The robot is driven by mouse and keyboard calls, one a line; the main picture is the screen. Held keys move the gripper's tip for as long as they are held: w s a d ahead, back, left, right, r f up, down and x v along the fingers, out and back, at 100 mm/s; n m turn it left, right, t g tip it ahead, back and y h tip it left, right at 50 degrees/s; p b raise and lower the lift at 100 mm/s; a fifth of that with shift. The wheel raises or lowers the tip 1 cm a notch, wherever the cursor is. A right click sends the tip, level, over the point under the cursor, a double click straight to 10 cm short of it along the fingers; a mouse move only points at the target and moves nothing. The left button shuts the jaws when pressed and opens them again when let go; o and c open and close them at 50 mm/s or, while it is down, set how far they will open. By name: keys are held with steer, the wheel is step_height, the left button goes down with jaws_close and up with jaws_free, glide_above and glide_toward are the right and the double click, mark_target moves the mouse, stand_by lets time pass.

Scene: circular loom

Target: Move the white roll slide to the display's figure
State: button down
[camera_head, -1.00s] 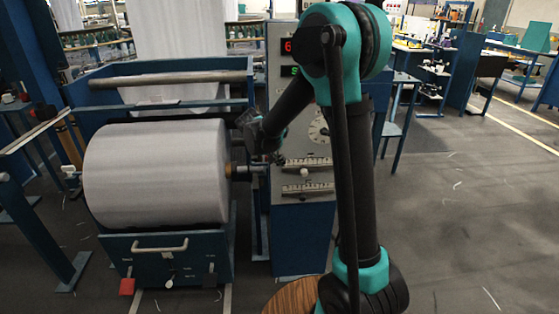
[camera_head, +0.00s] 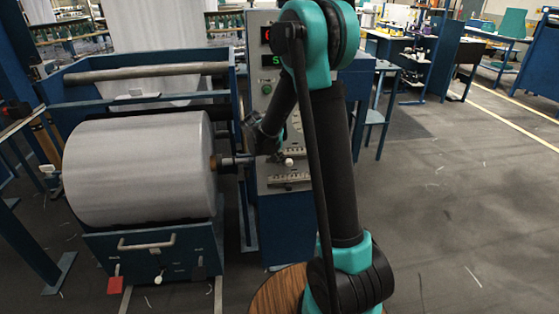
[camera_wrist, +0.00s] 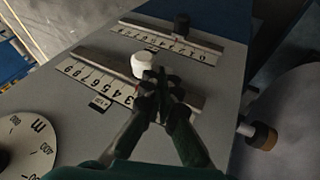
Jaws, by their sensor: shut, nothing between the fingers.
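The white roll slide (camera_wrist: 144,66) is a round white knob on the nearer numbered scale (camera_wrist: 110,80) in the wrist view. It also shows as a small white dot in the head view (camera_head: 289,162). My gripper (camera_wrist: 160,78) is shut and empty, its fingertips just right of the white knob; I cannot tell if they touch it. The fingers cover part of the scale, so the knob's exact figure is unclear. The display (camera_head: 271,60) shows a green figure like a 5 or S; a red figure above is partly hidden by my arm.
A black knob (camera_wrist: 181,23) sits on the farther scale (camera_wrist: 172,42). A round dial (camera_wrist: 25,145) is at the wrist view's lower left. The large white roll (camera_head: 140,168) stands left of the panel. Open floor (camera_head: 450,200) lies to the right.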

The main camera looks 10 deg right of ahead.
steer(key=d, duration=0.6)
